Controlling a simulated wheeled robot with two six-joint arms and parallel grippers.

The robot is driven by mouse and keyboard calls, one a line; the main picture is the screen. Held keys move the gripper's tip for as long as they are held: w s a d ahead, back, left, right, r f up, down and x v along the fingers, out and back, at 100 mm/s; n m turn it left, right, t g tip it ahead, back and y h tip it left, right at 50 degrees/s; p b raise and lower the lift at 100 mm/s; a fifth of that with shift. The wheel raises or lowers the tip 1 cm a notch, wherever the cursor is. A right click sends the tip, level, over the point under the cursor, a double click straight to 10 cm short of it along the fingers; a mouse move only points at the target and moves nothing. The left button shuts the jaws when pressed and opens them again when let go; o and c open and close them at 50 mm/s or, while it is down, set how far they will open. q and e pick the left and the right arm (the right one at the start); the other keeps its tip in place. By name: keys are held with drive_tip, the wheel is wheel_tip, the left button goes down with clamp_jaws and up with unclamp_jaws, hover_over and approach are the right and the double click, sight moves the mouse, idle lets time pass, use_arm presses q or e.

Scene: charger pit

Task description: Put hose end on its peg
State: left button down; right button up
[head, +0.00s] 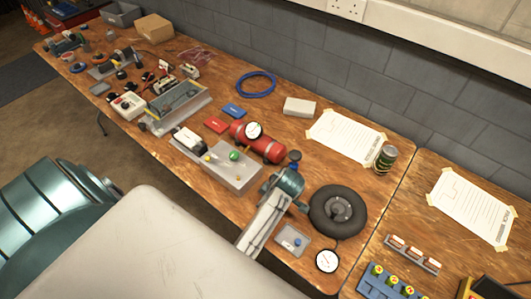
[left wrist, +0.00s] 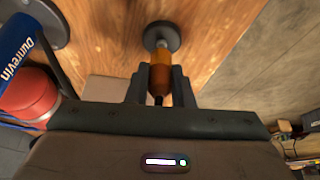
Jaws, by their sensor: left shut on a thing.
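My left gripper (left wrist: 160,82) shows in the left wrist view, its dark fingers shut on an amber-brown cylinder with a dark lower end, which looks like the hose end (left wrist: 160,72). A round grey disc (left wrist: 161,36) lies just beyond the cylinder, in line with it; it may be the base of the peg. I cannot tell whether the cylinder sits on a peg or is apart from it. In the head view my forearm reaches over the bench beside the tyre, and the gripper is hidden there. My right gripper is not in view.
A black tyre (head: 338,211) and a red tank (head: 258,142) lie near my forearm in the head view. A blue tube (left wrist: 22,50) and a red cylinder (left wrist: 30,95) are close on the left in the wrist view. The bench edge lies to the right there.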

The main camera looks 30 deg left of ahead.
use_arm(q)
drive_tip(key=shift+f+b, duration=0.5)
drive_tip(key=shift+f, duration=0.45)
drive_tip(key=c, duration=1.2)
unclamp_jaws()
drive_tip(key=shift+r, duration=0.1)
drive_tip(key=shift+p+v, duration=4.45)
drive_tip(key=shift+v, duration=0.95)
